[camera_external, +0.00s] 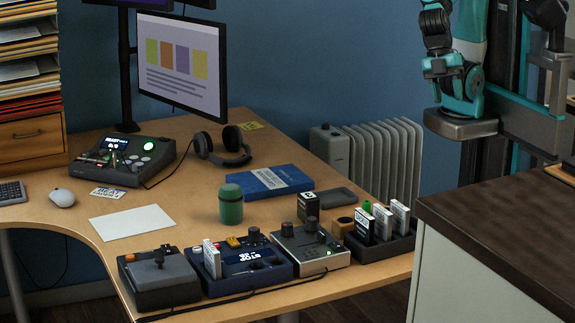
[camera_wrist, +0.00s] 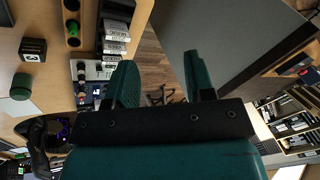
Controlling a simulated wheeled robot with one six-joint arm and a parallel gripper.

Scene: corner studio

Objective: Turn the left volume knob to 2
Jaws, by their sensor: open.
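Two dark knobs, a left knob (camera_external: 288,229) and a right knob (camera_external: 311,226), stand on a silver control box (camera_external: 312,262) near the desk's front edge. Their settings are too small to read, and I cannot tell whether these are the volume knobs. A silver panel with small dark knobs (camera_wrist: 82,68) also shows at the left of the wrist view. My gripper (camera_wrist: 162,84) is open and empty in the wrist view, its two teal fingers apart and to the right of the panel, touching nothing visible. I cannot make out the fingers in the external view.
A green canister (camera_external: 230,204) stands behind. A dark-topped counter (camera_external: 500,225) is at the right, across a gap from the desk.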

